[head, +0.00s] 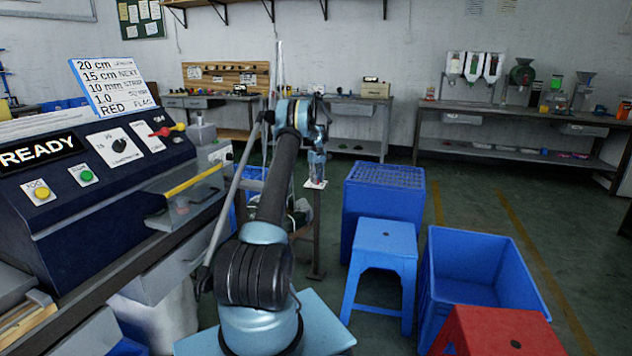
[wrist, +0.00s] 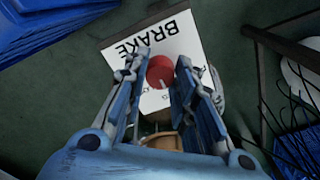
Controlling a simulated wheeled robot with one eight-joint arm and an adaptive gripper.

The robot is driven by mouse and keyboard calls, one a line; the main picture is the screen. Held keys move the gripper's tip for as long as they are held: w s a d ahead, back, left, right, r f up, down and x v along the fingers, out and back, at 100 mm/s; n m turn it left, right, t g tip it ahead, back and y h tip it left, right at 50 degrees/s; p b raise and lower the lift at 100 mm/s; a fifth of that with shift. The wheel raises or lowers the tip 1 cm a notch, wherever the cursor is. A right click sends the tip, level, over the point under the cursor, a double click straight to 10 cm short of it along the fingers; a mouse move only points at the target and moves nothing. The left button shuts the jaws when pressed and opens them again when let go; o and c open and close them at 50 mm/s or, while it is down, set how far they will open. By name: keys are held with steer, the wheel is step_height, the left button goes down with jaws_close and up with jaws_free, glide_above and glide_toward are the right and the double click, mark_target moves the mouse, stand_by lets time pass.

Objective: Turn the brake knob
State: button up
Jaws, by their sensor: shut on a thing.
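The brake knob (wrist: 161,72) is round and red, with a pale pointer line. It sits on a white plate (wrist: 120,50) lettered BRAKE, which appears upside down in the wrist view. My gripper (wrist: 160,68) has one finger on each side of the knob and is shut on it. In the head view my gripper (head: 316,160) points down at the plate (head: 308,184) on top of a thin dark post (head: 317,230). The knob is mostly hidden there by the fingers. The smaller lettering on the plate is partly covered by the fingers.
A dark control panel (head: 60,215) with a READY display, buttons and a yellow bar (head: 193,180) stands to the left. Blue crates (head: 478,262), a blue stool (head: 385,240) and a red stool (head: 490,330) stand to the right. Open floor lies beyond them.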

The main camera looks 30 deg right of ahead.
steer(key=o, duration=1.1)
steer(key=shift+r, duration=0.15)
step_height(320, 180, up, 12)
steer(key=shift+f, duration=0.15)
